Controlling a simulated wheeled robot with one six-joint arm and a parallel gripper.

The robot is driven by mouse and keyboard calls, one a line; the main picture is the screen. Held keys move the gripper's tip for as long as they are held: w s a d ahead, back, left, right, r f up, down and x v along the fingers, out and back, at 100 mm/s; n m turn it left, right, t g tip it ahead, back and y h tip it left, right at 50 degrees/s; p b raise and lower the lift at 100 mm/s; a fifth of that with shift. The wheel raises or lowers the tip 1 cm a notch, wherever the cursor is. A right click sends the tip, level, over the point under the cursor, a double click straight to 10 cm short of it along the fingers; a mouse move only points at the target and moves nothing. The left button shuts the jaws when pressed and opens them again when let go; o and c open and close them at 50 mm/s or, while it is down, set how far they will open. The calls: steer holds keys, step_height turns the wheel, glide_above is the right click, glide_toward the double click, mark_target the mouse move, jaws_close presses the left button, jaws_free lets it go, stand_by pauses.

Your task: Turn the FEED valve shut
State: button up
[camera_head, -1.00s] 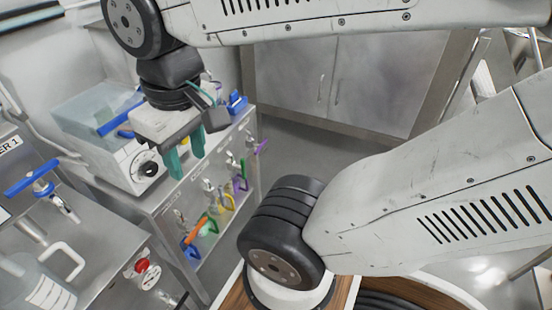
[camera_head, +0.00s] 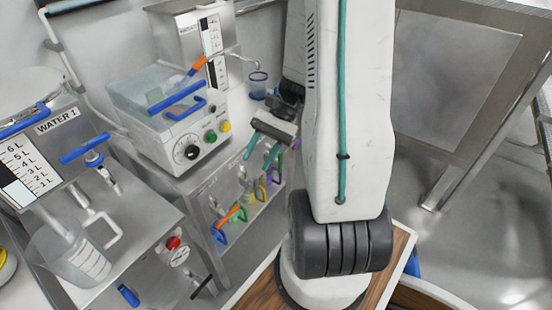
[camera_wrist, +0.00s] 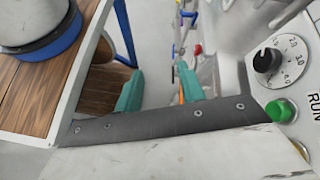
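No label reading FEED is legible, so I cannot tell which valve it is. A row of small valves with coloured handles lines the front of a steel cabinet (camera_head: 196,187): a blue handle (camera_head: 219,236), an orange handle (camera_head: 229,213), and green, yellow and purple ones further right. My gripper (camera_head: 261,153) is above the right part of this row, its teal fingers pointing down. In the wrist view, my gripper (camera_wrist: 158,90) is open, with nothing between its fingers. Several coloured handles show small beyond the right fingertip; the arm hides part of the row's right end.
A unit with a black dial (camera_head: 191,152) and coloured buttons stands on the cabinet, close beside my gripper. Left are a WATER 1 tank (camera_head: 40,150), a blue-handled tap (camera_head: 86,148), a jug (camera_head: 70,255) and a red knob (camera_head: 173,243).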

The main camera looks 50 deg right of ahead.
steer(key=w+d+f+m+t+y, duration=0.1)
steer(key=d+f+m+t, duration=0.4)
steer(key=f, duration=0.2)
steer(key=w+d+f+m+t+y, duration=0.1)
steer(key=w+d+f+m+t, duration=0.1)
steer(key=d+f+m+t, duration=0.35)
steer(key=m+t+h, duration=0.9)
steer(key=m+h, duration=0.2)
steer(key=h, duration=0.1)
glide_toward(281, 162)
steer(key=w, duration=0.3)
steer(key=shift+g, duration=0.25)
steer(key=w, duration=0.7)
steer(key=shift+w+a+r, duration=0.1)
steer(key=shift+a+r, duration=0.1)
steer(key=shift+w, duration=0.3)
steer(key=shift+d, duration=0.1)
jaws_close()
